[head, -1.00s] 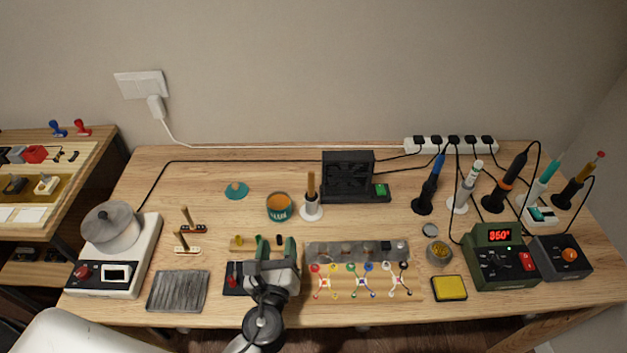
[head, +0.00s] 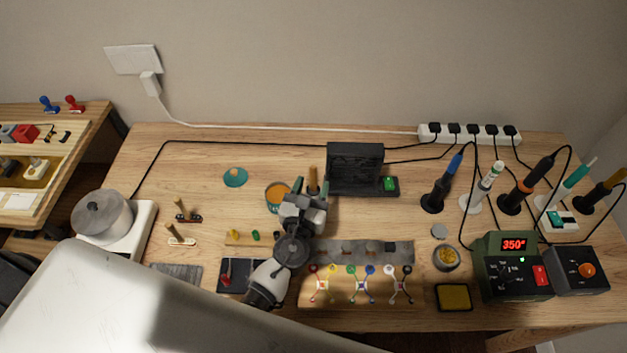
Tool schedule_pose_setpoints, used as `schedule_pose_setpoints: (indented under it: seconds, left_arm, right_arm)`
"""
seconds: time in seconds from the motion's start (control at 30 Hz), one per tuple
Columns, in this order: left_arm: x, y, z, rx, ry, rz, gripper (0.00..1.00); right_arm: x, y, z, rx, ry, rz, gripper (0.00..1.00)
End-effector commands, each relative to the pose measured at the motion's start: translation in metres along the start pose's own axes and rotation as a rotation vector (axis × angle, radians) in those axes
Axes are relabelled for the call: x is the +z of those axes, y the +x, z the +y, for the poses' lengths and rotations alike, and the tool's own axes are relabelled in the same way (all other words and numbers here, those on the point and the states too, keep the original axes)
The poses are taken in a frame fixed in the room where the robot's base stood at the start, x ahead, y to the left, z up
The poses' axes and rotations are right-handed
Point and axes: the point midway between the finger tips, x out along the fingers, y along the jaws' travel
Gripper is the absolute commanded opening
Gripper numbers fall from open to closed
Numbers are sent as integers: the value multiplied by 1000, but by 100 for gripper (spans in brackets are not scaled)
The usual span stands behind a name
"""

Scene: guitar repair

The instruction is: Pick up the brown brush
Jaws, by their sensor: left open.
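The brown brush (head: 312,178) stands upright behind my left gripper, just right of the glue tin. Only the upper part of its brown handle shows. Its white holder is hidden by the gripper. My left gripper (head: 306,202) is open, its fingertips pointing toward the back of the bench at the brush. It overlaps the brush's lower part in the picture, and I cannot tell whether it touches the brush. My right gripper is not in view.
The open glue tin (head: 278,196) is close left of the gripper. A black fan box (head: 354,165) stands right behind it. A grey tool strip (head: 370,252) lies to the right. Hot-tool stands and a green soldering station (head: 510,268) fill the right side.

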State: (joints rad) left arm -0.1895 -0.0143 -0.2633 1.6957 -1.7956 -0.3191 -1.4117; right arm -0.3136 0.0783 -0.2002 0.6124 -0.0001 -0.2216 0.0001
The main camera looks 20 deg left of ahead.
Motion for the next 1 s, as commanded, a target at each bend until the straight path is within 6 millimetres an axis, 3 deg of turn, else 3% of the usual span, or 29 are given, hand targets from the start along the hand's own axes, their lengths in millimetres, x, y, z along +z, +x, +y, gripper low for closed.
schedule_pose_setpoints:
  seconds: [0.3,0.6,0.9,1.0]
  left_arm:
    - [0,44,3,0,0,-2,50]
    - [-1,47,3,0,-1,-1,48]
    - [-1,47,3,0,-1,-1,2]
    - [-1,47,3,1,-1,-1,0]
  right_arm:
    - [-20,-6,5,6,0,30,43]
    - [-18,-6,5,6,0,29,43]
    - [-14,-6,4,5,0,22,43]
    - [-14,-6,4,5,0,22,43]
